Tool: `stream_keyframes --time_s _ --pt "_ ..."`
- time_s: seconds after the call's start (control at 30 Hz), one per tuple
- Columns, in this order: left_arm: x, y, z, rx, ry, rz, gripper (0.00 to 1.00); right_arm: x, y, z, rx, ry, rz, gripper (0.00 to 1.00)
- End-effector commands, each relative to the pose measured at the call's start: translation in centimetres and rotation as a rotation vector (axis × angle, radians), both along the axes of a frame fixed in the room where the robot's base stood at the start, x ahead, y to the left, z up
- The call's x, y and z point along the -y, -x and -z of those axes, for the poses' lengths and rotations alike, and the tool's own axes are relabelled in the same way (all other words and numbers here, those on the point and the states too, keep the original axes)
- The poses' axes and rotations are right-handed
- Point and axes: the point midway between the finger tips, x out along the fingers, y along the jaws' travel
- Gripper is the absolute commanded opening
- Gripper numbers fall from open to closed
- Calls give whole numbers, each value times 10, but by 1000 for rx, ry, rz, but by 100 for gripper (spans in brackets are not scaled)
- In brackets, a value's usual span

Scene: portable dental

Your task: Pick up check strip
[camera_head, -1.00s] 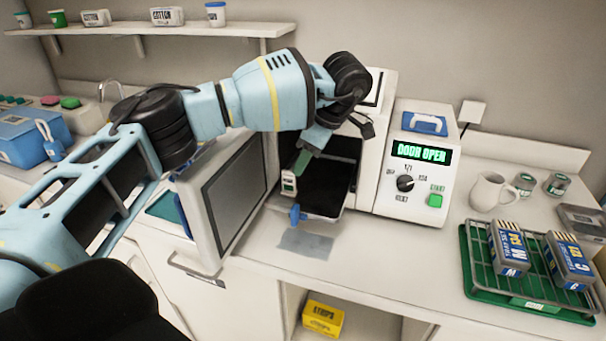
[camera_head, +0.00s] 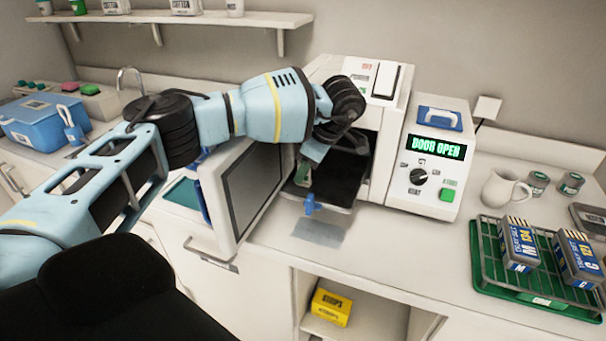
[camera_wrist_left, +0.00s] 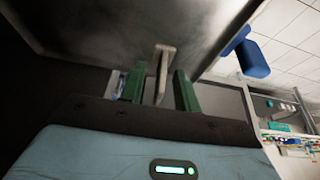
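My left gripper (camera_head: 305,170) is at the open front of the white steriliser, above its dark pulled-out tray (camera_head: 335,188). In the left wrist view its two green fingers (camera_wrist_left: 158,85) stand apart. A thin grey-beige bar with a bent top (camera_wrist_left: 163,62) shows between them, with no clear sign of being gripped. A small pale strip-like piece with green (camera_head: 301,174) shows by the fingertips in the head view; it may be the check strip, but I cannot tell. A white and blue piece (camera_wrist_left: 116,84) is partly hidden beside the left finger. My right gripper is out of view.
A blue tab (camera_head: 311,205) sits at the tray's front. A grey mat (camera_head: 318,232) lies on the counter. A green rack (camera_head: 530,290) with boxes is at the right.

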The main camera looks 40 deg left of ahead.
Motion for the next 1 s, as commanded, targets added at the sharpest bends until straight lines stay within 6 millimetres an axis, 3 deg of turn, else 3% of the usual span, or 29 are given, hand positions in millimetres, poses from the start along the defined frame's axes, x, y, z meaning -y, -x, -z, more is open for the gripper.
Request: stream_keyframes --time_s 0.33,0.6,1.0 --pt "-3 1 9 1 0 1 32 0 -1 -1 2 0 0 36" --pt "-3 1 9 1 0 1 1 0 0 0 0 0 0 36" --pt "-3 1 9 -1 0 2 0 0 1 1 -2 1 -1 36"
